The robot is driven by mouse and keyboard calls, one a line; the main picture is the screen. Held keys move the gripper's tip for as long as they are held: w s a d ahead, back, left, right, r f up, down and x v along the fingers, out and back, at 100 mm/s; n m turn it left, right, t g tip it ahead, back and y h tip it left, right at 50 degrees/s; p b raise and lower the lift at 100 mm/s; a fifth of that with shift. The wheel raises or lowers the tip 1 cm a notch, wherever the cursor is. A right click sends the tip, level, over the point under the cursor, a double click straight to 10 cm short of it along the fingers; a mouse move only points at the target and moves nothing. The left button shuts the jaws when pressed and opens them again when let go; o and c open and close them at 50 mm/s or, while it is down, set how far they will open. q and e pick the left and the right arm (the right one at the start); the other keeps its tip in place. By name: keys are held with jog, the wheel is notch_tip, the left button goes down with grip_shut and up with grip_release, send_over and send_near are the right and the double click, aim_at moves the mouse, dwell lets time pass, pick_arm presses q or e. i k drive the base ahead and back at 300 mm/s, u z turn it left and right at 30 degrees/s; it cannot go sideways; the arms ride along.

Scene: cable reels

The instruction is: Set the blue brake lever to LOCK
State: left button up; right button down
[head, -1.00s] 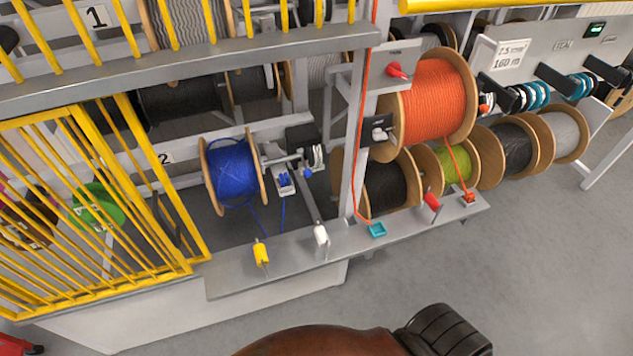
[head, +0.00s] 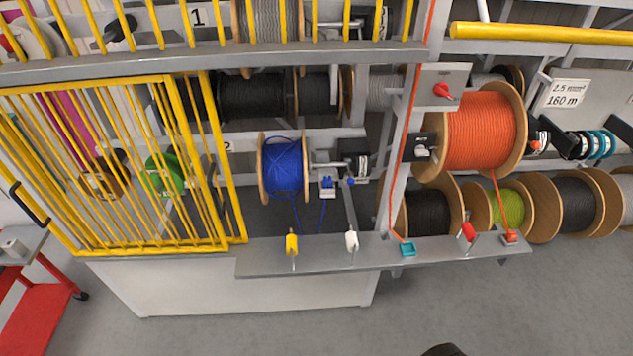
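A reel of blue cable (head: 284,167) with wooden flanges hangs in the rack at the middle. To its right, a small blue knob (head: 350,181) sits by a grey bar, below a dark box with a white label; it may be the brake lever's handle. A blue piece (head: 327,183) on a pale block sits just left of the knob, and blue cable runs down near it. I cannot read any LOCK marking or tell the lever's setting. Neither of my grippers shows in this view.
A yellow barred gate (head: 120,165) stands left of the blue reel. A grey ledge (head: 320,260) below carries yellow (head: 292,243), white (head: 352,240) and red (head: 468,231) handles. An orange cable reel (head: 482,130) is at right.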

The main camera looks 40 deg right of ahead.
aim_at(350, 181)
jog(key=u, duration=0.6)
jog(key=i, duration=1)
jog(key=z, duration=0.95)
